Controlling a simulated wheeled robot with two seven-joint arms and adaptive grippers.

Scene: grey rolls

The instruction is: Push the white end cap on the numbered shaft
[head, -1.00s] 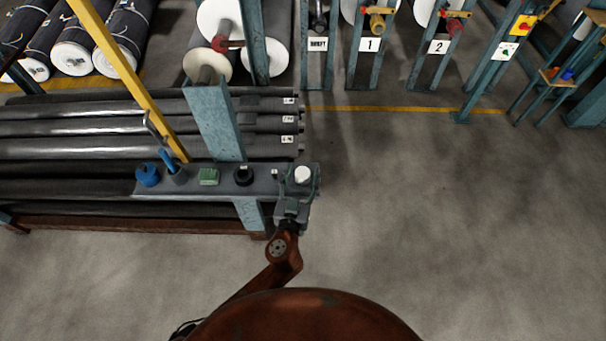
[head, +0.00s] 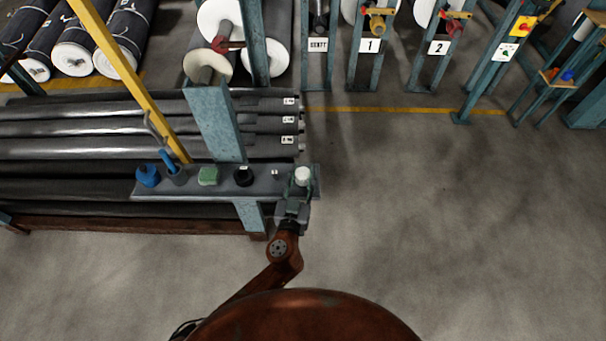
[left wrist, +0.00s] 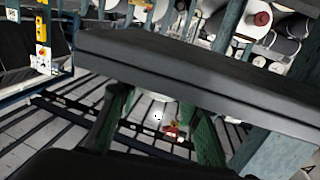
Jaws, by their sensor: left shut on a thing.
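The white end cap (head: 302,174) stands at the right end of a narrow grey shelf (head: 262,183) in the head view. My left gripper (head: 301,184) is shut on the cap from the near side, at shelf height. In the left wrist view its green fingers (left wrist: 160,125) show below the shelf's dark edge (left wrist: 190,82), and I cannot clearly make out the cap there. Long dark shafts lie in a rack behind the shelf. White labels show near their right ends, on the upper shaft (head: 270,104), middle shaft (head: 265,123) and lower shaft (head: 260,147); the numbers are too small to read. My right gripper is not in view.
The shelf also carries a blue pot (head: 147,176), a green block (head: 208,176) and a black ring (head: 243,176). A blue post (head: 216,122) and a yellow bar (head: 128,78) rise by the rack. Stands marked 1 (head: 370,46) and 2 (head: 438,48) are behind. The floor at right is clear.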

